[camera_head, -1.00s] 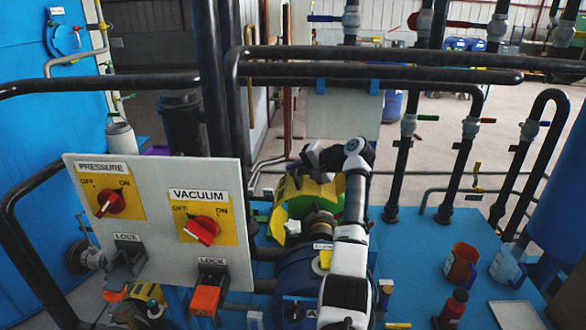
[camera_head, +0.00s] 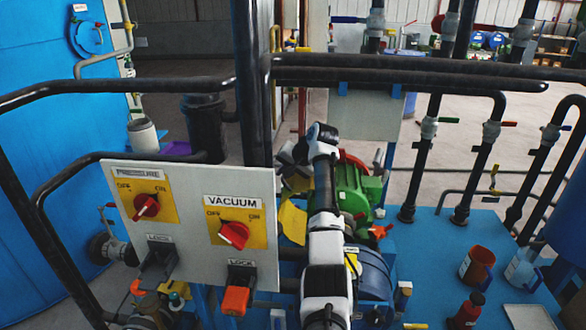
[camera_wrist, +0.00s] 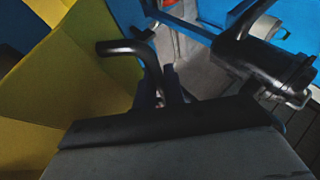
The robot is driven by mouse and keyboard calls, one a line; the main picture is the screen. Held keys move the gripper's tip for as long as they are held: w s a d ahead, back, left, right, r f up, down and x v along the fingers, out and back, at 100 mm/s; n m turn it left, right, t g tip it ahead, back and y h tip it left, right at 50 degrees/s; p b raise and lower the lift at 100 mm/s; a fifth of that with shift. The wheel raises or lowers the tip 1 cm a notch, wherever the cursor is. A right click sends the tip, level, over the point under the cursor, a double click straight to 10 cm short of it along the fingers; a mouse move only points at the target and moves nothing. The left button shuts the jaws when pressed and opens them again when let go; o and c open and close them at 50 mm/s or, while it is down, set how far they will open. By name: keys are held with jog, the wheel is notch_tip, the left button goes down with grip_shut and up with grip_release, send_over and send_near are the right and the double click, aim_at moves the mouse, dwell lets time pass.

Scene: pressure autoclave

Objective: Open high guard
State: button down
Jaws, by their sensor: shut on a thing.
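The yellow guard (camera_head: 292,222) stands tilted up to the left of the green motor (camera_head: 358,192), which is largely uncovered. My arm hides part of the guard in the head view. In the wrist view the guard's yellow panels (camera_wrist: 70,85) fill the left side. A black bent handle (camera_wrist: 135,47) runs from beside the panels down to my gripper (camera_wrist: 168,90). My gripper is shut on this handle; the exact contact is dark and partly hidden. In the head view my gripper (camera_head: 292,160) is at the guard's upper part.
A panel with PRESSURE and VACUUM switches (camera_head: 190,222) stands at the left front. Black pipes (camera_head: 400,80) cross behind and above the arm. A blue pump body (camera_head: 372,275) lies below it. Red containers (camera_head: 476,266) stand on the blue deck at right.

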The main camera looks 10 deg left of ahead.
jog(key=shift+a, duration=0.4)
jog(key=shift+f, duration=0.1)
jog(key=c, duration=1.8)
grip_release()
jog(key=shift+o, duration=0.2)
jog(key=shift+d, duration=0.1)
jog(key=b+v, duration=0.4)
jog(key=v, duration=0.9)
jog(key=shift+r, duration=0.4)
jog(key=shift+s, duration=0.15)
jog(key=shift+c, duration=0.4)
